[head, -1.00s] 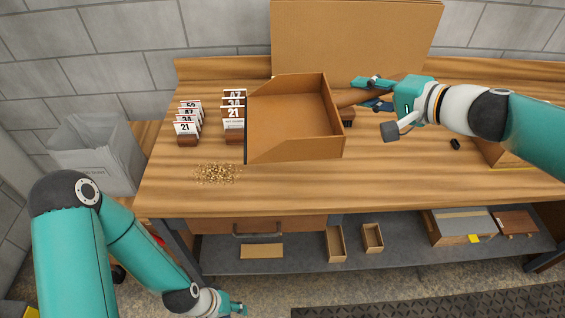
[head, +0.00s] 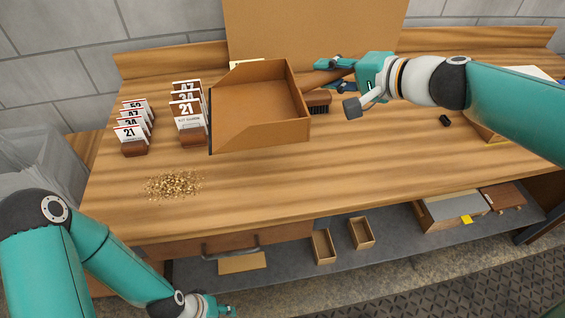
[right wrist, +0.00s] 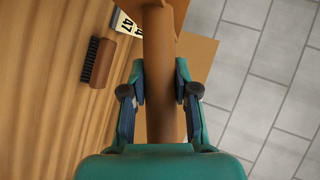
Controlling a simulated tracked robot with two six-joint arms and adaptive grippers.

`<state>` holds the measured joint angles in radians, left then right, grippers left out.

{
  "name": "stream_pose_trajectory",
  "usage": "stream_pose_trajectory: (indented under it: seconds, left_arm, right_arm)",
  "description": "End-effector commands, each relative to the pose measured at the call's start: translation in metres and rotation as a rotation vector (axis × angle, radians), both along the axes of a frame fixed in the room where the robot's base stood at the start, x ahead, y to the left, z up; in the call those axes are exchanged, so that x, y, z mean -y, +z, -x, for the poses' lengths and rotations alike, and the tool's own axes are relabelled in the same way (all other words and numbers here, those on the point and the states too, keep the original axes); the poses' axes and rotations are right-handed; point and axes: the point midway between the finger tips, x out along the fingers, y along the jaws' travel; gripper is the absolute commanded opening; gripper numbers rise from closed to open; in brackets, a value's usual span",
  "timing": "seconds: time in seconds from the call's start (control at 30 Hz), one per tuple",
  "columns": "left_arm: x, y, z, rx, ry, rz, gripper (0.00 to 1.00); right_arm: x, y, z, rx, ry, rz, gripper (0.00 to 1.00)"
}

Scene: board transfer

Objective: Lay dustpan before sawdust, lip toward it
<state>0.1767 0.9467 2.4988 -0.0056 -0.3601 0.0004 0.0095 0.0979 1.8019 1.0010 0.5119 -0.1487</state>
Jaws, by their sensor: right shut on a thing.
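The dustpan (head: 262,110) is a brown open pan with a dark lip at its left end. The lip faces left, to the right of and behind the sawdust in the head view. The sawdust (head: 173,185) is a loose pale patch on the bench. My right gripper (head: 338,76) is shut on the pan's round brown handle, also seen between the fingers in the right wrist view (right wrist: 160,75). I cannot tell whether the pan touches the bench. My left gripper (head: 222,310) hangs low before the bench; its fingers are too small to judge.
Calendar-like number cards (head: 188,112) stand close left of the lip, with more cards (head: 132,130) further left. A brush (head: 318,101) lies right of the pan, and a cardboard panel (head: 310,30) stands behind. The bench (head: 300,185) is clear in front of the pan.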

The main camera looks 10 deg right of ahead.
Motion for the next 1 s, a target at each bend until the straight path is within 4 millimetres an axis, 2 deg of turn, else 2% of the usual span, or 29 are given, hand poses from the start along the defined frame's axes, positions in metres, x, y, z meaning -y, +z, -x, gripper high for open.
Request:
stream_pose_trajectory:
  seconds: [0.4, 0.5, 0.6, 0.83, 1.0]
  left_arm:
    - [0.000, -0.046, 0.000, 0.000, 0.000, 0.000, 0.40]
    - [0.000, -0.053, 0.000, 0.000, 0.000, 0.000, 0.40]
    - [0.000, -0.057, 0.000, 0.000, 0.000, 0.000, 0.40]
    - [0.000, -0.062, 0.000, 0.000, 0.000, 0.000, 0.40]
    - [0.000, -0.070, 0.000, 0.000, 0.000, 0.000, 0.40]
  right_arm:
    - [-0.003, -0.109, -0.001, -0.006, 0.006, -0.002, 0.00]
    - [-0.003, -0.129, -0.001, -0.005, 0.005, -0.003, 0.00]
    - [-0.003, -0.142, -0.001, -0.003, 0.005, -0.003, 0.00]
    - [-0.004, -0.157, -0.001, -0.002, 0.006, -0.001, 0.00]
    - [-0.005, -0.183, -0.001, -0.003, 0.008, -0.002, 0.00]
